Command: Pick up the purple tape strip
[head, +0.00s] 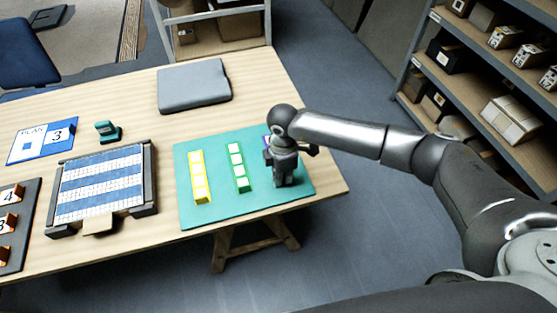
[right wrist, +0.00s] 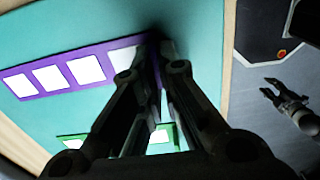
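The purple tape strip (right wrist: 69,72) with white squares lies along the upper left of the right wrist view, over the teal mat. In the head view only a small purple bit (head: 267,142) shows beside my right gripper (head: 283,178), which hides most of it. In the right wrist view my right gripper's fingers (right wrist: 157,45) come close together at the strip's right part, with a white square showing just past them. Whether they are clamped on it I cannot tell. My left gripper (right wrist: 268,88) shows small in the right wrist view, fingers apart and empty, away from the table.
The teal mat (head: 217,212) also bears a green strip (head: 238,168) and a yellow strip (head: 199,178), left of my right gripper. A blue-and-white tiled panel (head: 100,185), a plan card (head: 42,139) and a grey case (head: 194,85) lie on the table. Shelves (head: 480,70) stand right.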

